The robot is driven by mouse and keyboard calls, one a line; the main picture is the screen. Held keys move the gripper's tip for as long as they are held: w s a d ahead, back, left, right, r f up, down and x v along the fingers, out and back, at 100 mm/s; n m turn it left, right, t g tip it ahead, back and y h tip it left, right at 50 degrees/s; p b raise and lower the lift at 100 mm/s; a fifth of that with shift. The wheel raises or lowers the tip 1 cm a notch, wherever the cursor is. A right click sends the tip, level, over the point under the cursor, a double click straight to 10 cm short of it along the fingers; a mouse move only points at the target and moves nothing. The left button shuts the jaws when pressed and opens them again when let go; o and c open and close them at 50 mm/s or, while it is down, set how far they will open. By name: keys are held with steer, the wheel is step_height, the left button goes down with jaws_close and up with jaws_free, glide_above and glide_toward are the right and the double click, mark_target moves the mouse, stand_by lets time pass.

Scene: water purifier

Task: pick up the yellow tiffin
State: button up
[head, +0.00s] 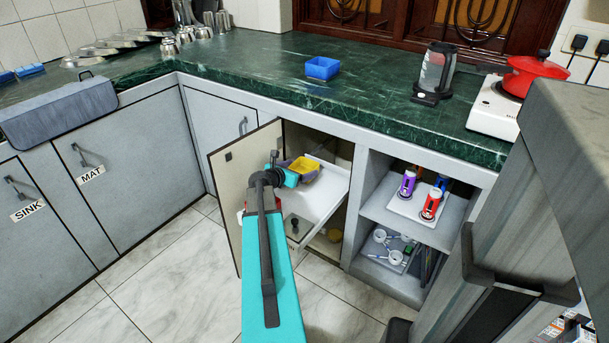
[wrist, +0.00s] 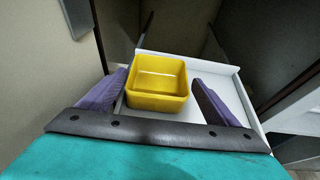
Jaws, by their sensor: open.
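The yellow tiffin (head: 304,166) is a small square open box on a white shelf or tray (head: 326,190) inside the open cabinet. In the wrist view the tiffin (wrist: 160,85) lies between the two purple fingers of my gripper (wrist: 155,95). The fingers are open, one on each side, with a visible gap on the right. The left finger is close to the tiffin's side; I cannot tell if it touches. In the head view my arm partly hides the gripper.
The open cabinet door (head: 243,175) stands left of my arm. Cabinet walls are close around the shelf. A blue box (head: 322,68) sits on the green counter (head: 270,62) above. Open shelves at the right hold bottles (head: 431,204) and cups (head: 380,236).

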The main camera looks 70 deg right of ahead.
mark_target(310, 164)
steer(key=shift+b+x, duration=0.5)
steer(key=shift+x, duration=1.5)
steer(key=shift+r, duration=0.1)
steer(key=shift+w, duration=0.1)
steer(key=c, duration=0.9)
steer(key=shift+o, duration=0.2)
steer(key=shift+r, duration=0.15)
